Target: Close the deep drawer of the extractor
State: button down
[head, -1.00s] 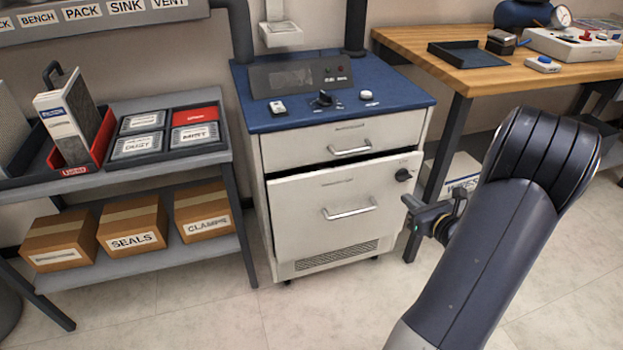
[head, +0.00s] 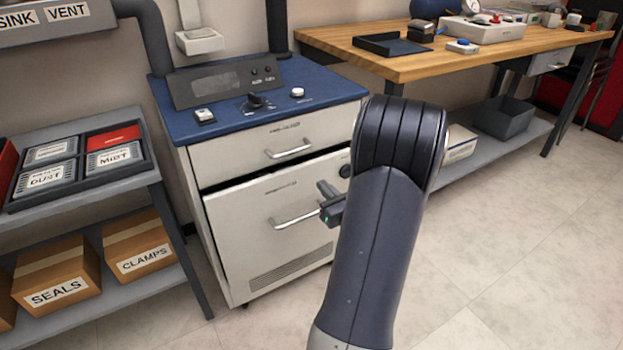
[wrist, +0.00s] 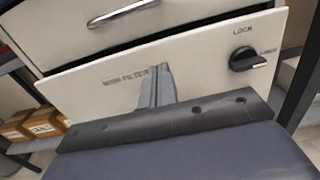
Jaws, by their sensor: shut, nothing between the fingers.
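The extractor (head: 225,158) is a white cabinet with a blue top. Its deep lower drawer (head: 240,220) stands slightly open, with a dark gap along its top edge. The drawer has a silver bar handle (head: 295,218). In the wrist view the deep drawer front (wrist: 105,95) fills the middle, with a black knob marked LOCK (wrist: 247,60) at its right. My gripper (head: 322,190) is shut and empty, in front of the drawer's right part; the wrist view shows its fingers (wrist: 160,75) against the drawer front. I cannot tell whether they touch it.
The shallow upper drawer (head: 260,150) looks shut. A grey shelf cart (head: 150,182) with cartridges and boxes stands at the left. A wooden bench (head: 440,62) stands at the right. The floor (head: 510,230) at the right is clear.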

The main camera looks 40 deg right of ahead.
aim_at(307, 169)
jog(key=b+x, duration=0.1)
jog(key=x, duration=0.5)
jog(key=shift+w, duration=0.25)
